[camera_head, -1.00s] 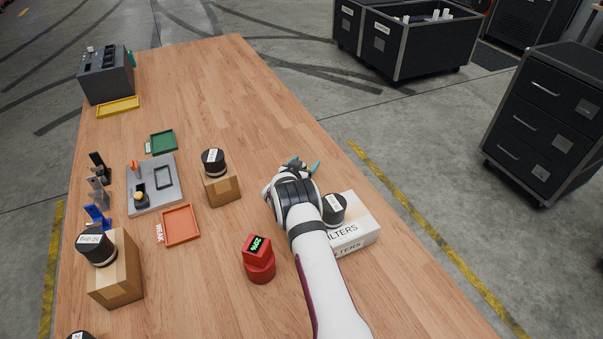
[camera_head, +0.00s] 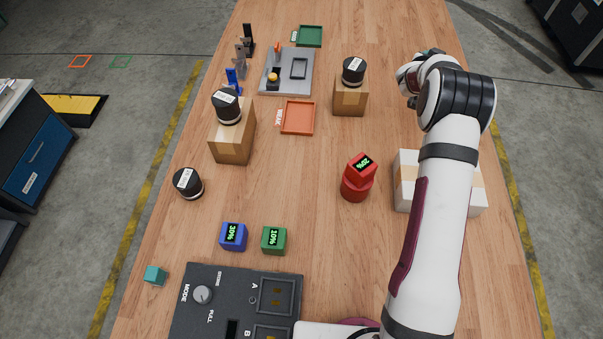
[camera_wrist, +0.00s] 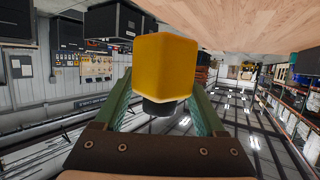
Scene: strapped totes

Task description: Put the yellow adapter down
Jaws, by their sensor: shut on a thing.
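The yellow adapter (camera_wrist: 165,62) is a rounded yellow block with a dark round lower part. In the wrist view it sits between the two green fingers of my gripper (camera_wrist: 162,92), which is shut on it. The adapter is clear of the tabletop, which shows at the top right of that view. In the head view my gripper (camera_head: 408,82) is at the far end of my arm, over the right part of the wooden table (camera_head: 330,210). It is right of a cardboard box with a black canister. My wrist hides most of the fingers and the adapter there.
The cardboard box (camera_head: 350,97), an orange tray (camera_head: 298,118), a grey fixture plate (camera_head: 300,85) and a green tray (camera_head: 310,37) stand left of my gripper. A red stacked unit (camera_head: 357,180) and a white box (camera_head: 405,185) are nearer. Bare wood lies around the red unit.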

